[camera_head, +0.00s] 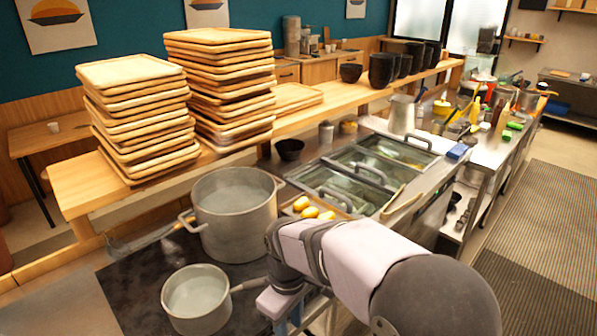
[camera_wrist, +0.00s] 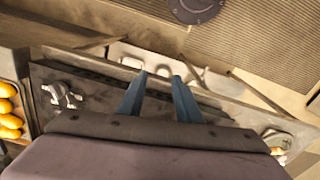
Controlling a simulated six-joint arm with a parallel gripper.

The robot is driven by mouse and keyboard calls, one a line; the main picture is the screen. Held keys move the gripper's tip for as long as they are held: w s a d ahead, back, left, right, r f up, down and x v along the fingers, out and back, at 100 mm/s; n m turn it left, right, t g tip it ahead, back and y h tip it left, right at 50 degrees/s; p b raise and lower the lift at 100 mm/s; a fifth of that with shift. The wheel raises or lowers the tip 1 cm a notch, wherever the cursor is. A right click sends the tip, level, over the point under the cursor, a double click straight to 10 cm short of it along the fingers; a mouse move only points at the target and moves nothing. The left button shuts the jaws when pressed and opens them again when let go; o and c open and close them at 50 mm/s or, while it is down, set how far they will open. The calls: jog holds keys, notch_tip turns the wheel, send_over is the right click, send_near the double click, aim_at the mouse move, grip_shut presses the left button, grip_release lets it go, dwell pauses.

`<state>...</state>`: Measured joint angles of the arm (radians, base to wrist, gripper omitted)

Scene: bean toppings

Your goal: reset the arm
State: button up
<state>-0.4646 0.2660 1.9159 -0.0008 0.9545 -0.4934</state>
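My gripper (camera_wrist: 160,76) shows in the wrist view as two blue fingers with a clear gap between them. Nothing is held between the fingers. They point at a dark metal panel edge and a pale strip, and I cannot tell the distance. In the head view my arm reaches in from the lower right, left across the front of the counter. The gripper itself is mostly hidden there behind the arm's links.
A large pot (camera_head: 236,222) and a small saucepan (camera_head: 196,303) stand left of my arm. Yellow-orange items (camera_head: 309,212) lie in a tray just behind it. Lidded glass-topped wells (camera_head: 333,186) and stacked wooden trays (camera_head: 140,118) stand farther back. Open floor (camera_head: 545,235) lies to the right.

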jog(key=s+d+f+m, duration=0.2)
jog(key=s+d+m, duration=0.3)
jog(key=d, duration=0.3)
jog(key=s+d+f+m, duration=0.1)
jog(key=s+d+m, duration=0.5)
jog(key=d, duration=0.3)
jog(key=shift+s+f, duration=0.4)
jog(key=shift+s, duration=0.2)
